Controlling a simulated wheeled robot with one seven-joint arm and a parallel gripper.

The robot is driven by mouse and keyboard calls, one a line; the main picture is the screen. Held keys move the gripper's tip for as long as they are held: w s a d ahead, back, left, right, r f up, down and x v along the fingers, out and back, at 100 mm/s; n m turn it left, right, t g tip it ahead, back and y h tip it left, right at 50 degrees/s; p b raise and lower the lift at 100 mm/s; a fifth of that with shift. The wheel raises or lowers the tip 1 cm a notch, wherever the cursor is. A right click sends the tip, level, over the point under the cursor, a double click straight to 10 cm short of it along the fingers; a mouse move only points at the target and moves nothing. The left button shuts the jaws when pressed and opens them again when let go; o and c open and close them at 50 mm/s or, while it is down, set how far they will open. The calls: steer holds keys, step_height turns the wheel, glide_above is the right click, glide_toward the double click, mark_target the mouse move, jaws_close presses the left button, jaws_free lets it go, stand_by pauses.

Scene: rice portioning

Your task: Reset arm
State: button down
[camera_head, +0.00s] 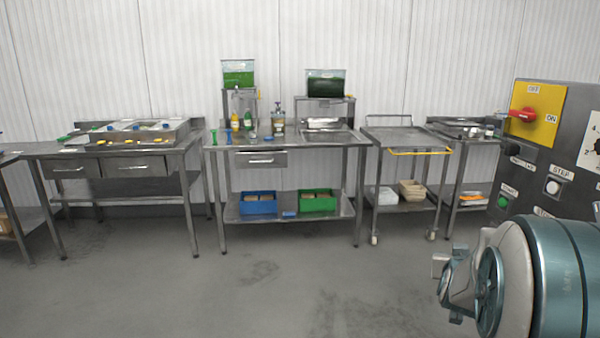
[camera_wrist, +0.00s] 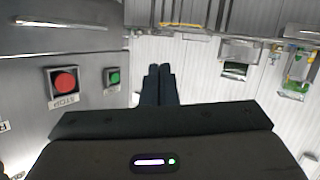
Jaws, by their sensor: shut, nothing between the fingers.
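My gripper (camera_wrist: 159,72) shows in the wrist view, dark, with its two narrow fingers together and nothing between them. It points away from the camera, beside a grey metal control panel. A red stop button (camera_wrist: 65,82) and a green button (camera_wrist: 114,77) are on that panel, left of the fingers and apart from them. In the head view a teal and white rounded part with a wheel-like disc stands at the lower right; I cannot tell whether it belongs to my arm. My gripper does not show clearly in the head view.
A control panel (camera_head: 548,195) with a red switch (camera_head: 524,115) on a yellow plate stands close at the right. Steel tables (camera_head: 290,142) line the white wall, with a blue bin (camera_head: 258,208) and a green bin (camera_head: 318,206) below. A wheeled cart (camera_head: 405,141) stands right of them. The middle floor is clear.

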steer(key=s+a+n+g+y+p, duration=0.1)
steer(key=s+a+g+y, duration=0.3)
steer(key=a, duration=0.6)
steer(key=s+a+g+y+p, duration=0.1)
steer(key=s+a+g, duration=0.1)
steer(key=s+a, duration=0.2)
steer(key=s+a+f+n+g+y, duration=0.1)
steer(key=s+a, duration=0.3)
steer(key=s, duration=0.6)
steer(key=s+a+n+g+y+p, duration=0.1)
steer(key=s+a+g, duration=0.2)
steer(key=s, duration=0.4)
steer(key=shift+s+a+f+p, duration=0.15)
steer(key=shift+s+a+p, duration=0.2)
steer(key=shift+a, duration=0.25)
steer(key=shift+w, duration=0.1)
